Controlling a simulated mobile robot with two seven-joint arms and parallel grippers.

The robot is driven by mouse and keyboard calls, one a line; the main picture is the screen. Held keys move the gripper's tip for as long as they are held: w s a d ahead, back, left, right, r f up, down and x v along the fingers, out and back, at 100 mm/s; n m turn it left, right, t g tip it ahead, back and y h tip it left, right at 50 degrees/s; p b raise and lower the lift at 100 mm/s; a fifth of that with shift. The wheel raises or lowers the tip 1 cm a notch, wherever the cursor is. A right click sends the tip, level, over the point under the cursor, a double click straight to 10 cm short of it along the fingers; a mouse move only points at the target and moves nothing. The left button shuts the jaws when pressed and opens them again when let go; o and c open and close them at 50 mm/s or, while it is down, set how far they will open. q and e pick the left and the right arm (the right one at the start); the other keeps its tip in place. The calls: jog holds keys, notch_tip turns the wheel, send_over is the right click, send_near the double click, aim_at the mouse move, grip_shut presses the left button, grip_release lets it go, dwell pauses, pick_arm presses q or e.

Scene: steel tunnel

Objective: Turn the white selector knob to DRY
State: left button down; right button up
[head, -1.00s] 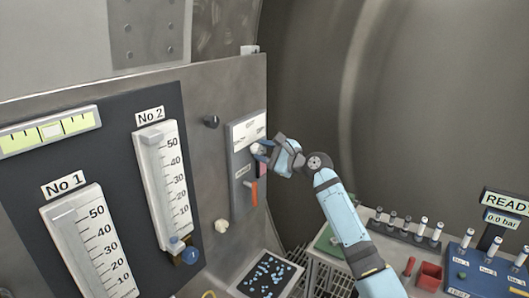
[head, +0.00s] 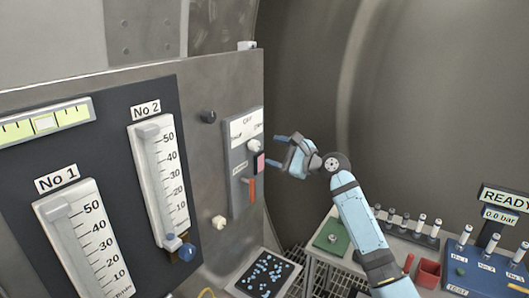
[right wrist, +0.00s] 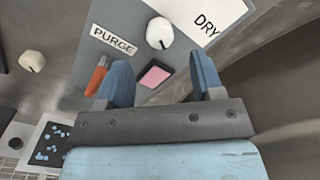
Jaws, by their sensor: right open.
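The white selector knob (head: 253,145) is on a grey panel (head: 238,190) at the right end of the steel wall. It also shows in the right wrist view (right wrist: 159,32), with a small dark mark on its lower rim. A DRY label (right wrist: 207,24) is to its right there, and a PURGE label (right wrist: 113,40) to its left. My right gripper (head: 279,152) is open and empty, apart from the knob and to its right. In the right wrist view its fingers (right wrist: 163,77) are spread below the knob. My left gripper is out of view.
Beside the knob are a pink square button (right wrist: 155,76) and an orange-red lever (head: 252,189). A dark knob (head: 208,117) and another white knob (head: 219,222) are on the wall to the left. A bench with a red box (head: 428,273) stands at lower right.

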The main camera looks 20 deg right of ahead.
jog(key=b+v, duration=0.1)
jog(key=v, duration=0.8)
jog(key=shift+b, duration=0.35)
jog(key=s+a+f+n+h, duration=0.2)
jog(key=s+f+n, duration=0.15)
jog(key=f, duration=0.65)
jog(key=s+a+f+n+g+h, duration=0.15)
jog(key=s+f, duration=0.25)
jog(key=f, duration=0.5)
jog(key=s+a+f+n+h, duration=0.2)
jog(key=s+f+n, duration=0.1)
jog(key=f, duration=0.7)
jog(key=s+a+f+n, duration=0.2)
jog(key=s+f+n, duration=0.2)
jog(key=s, duration=0.4)
jog(key=s+a+f+n+g+h, duration=0.1)
jog(key=s+a+f+n, duration=0.1)
jog(key=s+f+n, duration=0.3)
jog(key=s+a+f+n+h, duration=0.1)
jog(key=s+a+f+n, duration=0.2)
jog(key=s+f, duration=0.3)
jog(key=s+n, duration=0.1)
jog(key=s, duration=0.4)
jog(key=shift+s+n+g, duration=0.25)
jog(key=shift+n+g, duration=0.1)
jog(key=shift+n, duration=0.05)
